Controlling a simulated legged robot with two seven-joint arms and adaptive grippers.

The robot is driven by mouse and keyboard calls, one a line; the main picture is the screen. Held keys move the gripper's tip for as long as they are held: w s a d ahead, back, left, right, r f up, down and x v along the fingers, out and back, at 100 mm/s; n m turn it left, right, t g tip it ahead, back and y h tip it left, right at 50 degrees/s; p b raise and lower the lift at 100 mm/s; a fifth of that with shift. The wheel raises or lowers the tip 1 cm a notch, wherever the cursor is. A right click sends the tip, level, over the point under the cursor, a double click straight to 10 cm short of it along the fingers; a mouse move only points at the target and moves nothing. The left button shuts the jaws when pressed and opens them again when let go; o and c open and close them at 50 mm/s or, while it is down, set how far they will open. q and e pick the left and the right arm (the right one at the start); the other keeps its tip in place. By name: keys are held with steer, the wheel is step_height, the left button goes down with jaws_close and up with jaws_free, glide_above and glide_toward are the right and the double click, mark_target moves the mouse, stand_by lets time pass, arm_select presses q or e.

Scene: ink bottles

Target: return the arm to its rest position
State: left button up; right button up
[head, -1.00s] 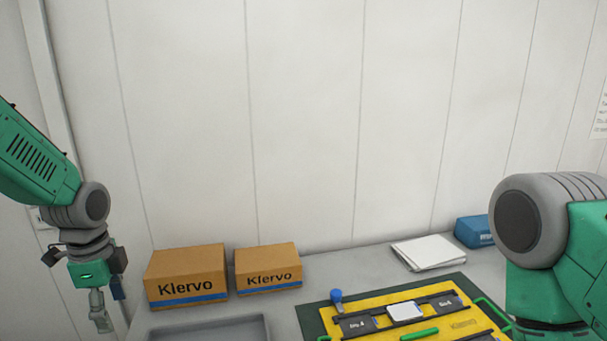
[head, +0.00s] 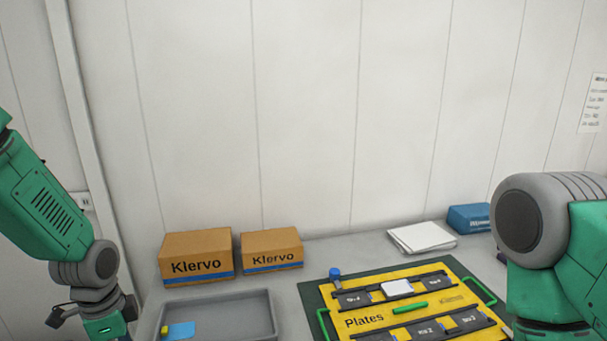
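My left arm comes in from the left edge of the head view. Its wrist hangs down at the lower left, left of the grey tray (head: 262,308), and its gripper fingers are cut off by the bottom edge. My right arm fills the right side, its lower part running out of the picture at the bottom. Its gripper is not visible. No ink bottle can be made out for sure.
Two Klervo cardboard boxes (head: 196,256) (head: 271,249) stand against the wall. A yellow plate board (head: 372,321) lies on a dark green mat (head: 314,296). White sheets (head: 421,237) and a blue box (head: 468,218) lie behind it. A blue card (head: 181,330) lies in the tray.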

arm_select(q)
steer(key=s+f+n, duration=0.1)
steer(key=s+f, duration=0.1)
steer(key=s+d+f+n, duration=0.1)
steer(key=s+f, duration=0.2)
steer(key=s+f+n, duration=0.1)
steer(key=s+f, duration=0.2)
steer(key=shift+d, duration=0.2)
steer(key=s+d+f+n, duration=0.1)
steer(key=s+f+n, duration=0.35)
steer(key=s, duration=0.65)
steer(key=s+d+f+n, duration=0.1)
steer(key=s+f+n, duration=0.4)
steer(key=s, duration=0.6)
steer(key=w+d+f+b, duration=0.1)
steer(key=w+f+b, duration=0.3)
steer(key=f+b, duration=0.8)
steer(key=shift+f+m+t+b, duration=0.25)
steer(key=shift+m+t+b, duration=0.1)
steer(key=shift+b, duration=0.9)
arm_select(e)
step_height(320, 180, down, 14)
steer(key=shift+s+a, duration=0.15)
steer(key=shift+s, duration=0.05)
